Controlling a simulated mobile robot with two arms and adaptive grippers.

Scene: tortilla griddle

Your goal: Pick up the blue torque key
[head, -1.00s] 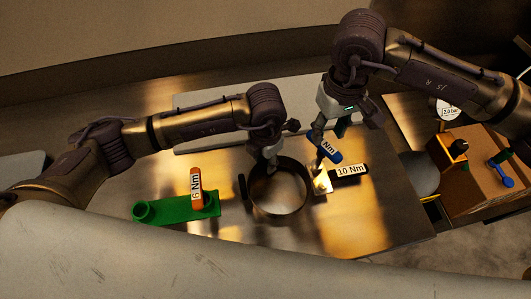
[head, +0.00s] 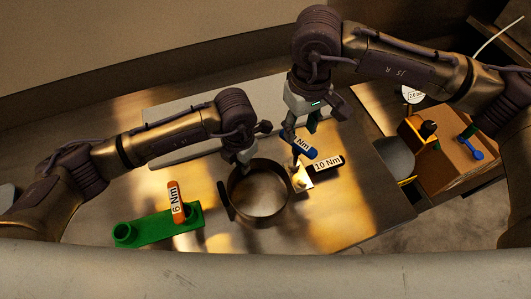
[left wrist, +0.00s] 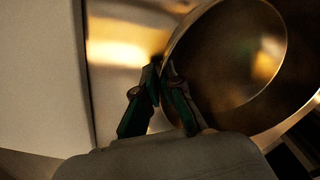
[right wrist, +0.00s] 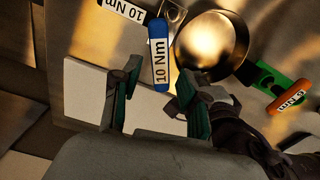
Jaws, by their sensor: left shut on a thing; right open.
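The blue torque key (head: 304,148) stands near the right side of the pan, its labelled handle raised. In the right wrist view the blue key (right wrist: 161,62) lies between and just beyond my fingertips, with a white label that reads 10 Nm. My right gripper (head: 298,133) is open above and beside the key. Both of its fingers show apart in the right wrist view (right wrist: 158,92), with nothing held. My left gripper (head: 243,166) is shut on the rim of the round pan (head: 232,190). The rim also shows at its fingertips in the left wrist view (left wrist: 163,68).
A black key (head: 325,163) marked 10 Nm lies close to the blue key. An orange key (head: 176,202) stands at a green holder (head: 150,231) on the left. A brown box (head: 450,160) is at the right. Bare metal table (head: 340,215) lies in front.

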